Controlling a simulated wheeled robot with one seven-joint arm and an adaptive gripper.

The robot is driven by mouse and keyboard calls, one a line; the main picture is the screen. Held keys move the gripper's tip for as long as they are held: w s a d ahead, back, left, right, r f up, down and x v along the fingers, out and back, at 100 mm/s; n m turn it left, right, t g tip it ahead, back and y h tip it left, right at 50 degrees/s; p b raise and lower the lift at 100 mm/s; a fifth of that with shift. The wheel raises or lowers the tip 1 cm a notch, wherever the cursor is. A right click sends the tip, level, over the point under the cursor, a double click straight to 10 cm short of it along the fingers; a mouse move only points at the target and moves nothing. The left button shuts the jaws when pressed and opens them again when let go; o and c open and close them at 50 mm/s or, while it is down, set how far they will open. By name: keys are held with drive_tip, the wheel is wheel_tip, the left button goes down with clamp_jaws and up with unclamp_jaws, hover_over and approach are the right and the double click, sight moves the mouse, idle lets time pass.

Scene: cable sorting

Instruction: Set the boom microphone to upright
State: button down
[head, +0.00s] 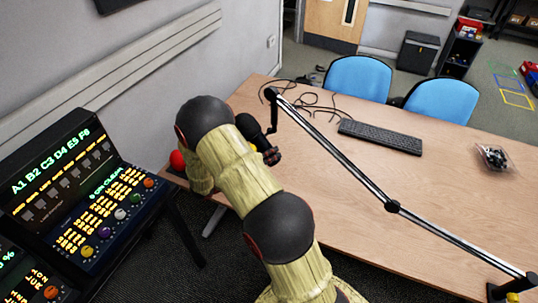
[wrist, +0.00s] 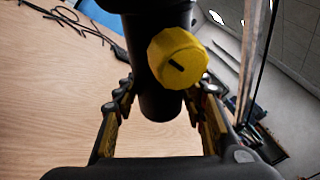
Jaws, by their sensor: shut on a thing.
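The boom microphone is a black cylinder (head: 252,129) at the far left end of a jointed silver boom (head: 335,154), above the table. In the head view it looks tilted, and part of it is hidden by my arm and gripper. In the wrist view the black body (wrist: 155,25) with a yellow knob (wrist: 178,58) on its side runs between my fingers. My gripper (wrist: 162,112) is shut on the microphone body, one finger on each side; in the head view the gripper (head: 268,155) shows just beyond my wrist.
The wooden table (head: 340,205) carries a black keyboard (head: 380,136), loose black cables (head: 315,103) and a clear box of small parts (head: 493,157). Blue chairs (head: 360,78) stand behind.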

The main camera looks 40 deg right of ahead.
drive_tip(key=shift+w+a+f+m+t+y+p, duration=0.15)
drive_tip(key=shift+w+f+m+y+p, duration=0.15)
drive_tip(key=shift+m, duration=0.35)
drive_tip(key=shift+w+f+m+t+y+p, duration=0.15)
drive_tip(key=shift+w+m+y, duration=0.2)
drive_tip(key=shift+m, duration=0.35)
drive_tip(key=shift+w+a+f+m+t+y+p, duration=0.15)
drive_tip(key=shift+w+f+m+y, duration=0.2)
drive_tip(key=shift+m, duration=0.3)
drive_tip(key=shift+w+a+f+m+t+y, duration=0.15)
drive_tip(key=shift+w+m+t, duration=0.15)
drive_tip(key=shift+w+m, duration=0.35)
drive_tip(key=shift+w+r+m+t+y, duration=0.15)
drive_tip(key=shift+w+m+t, duration=0.15)
drive_tip(key=shift+m, duration=0.55)
drive_tip(key=shift+w+f, duration=0.1)
drive_tip(key=shift+w, duration=0.1)
drive_tip(key=c, duration=1)
unclamp_jaws()
drive_tip(key=v, duration=1.2)
drive_tip(key=shift+m, duration=0.3)
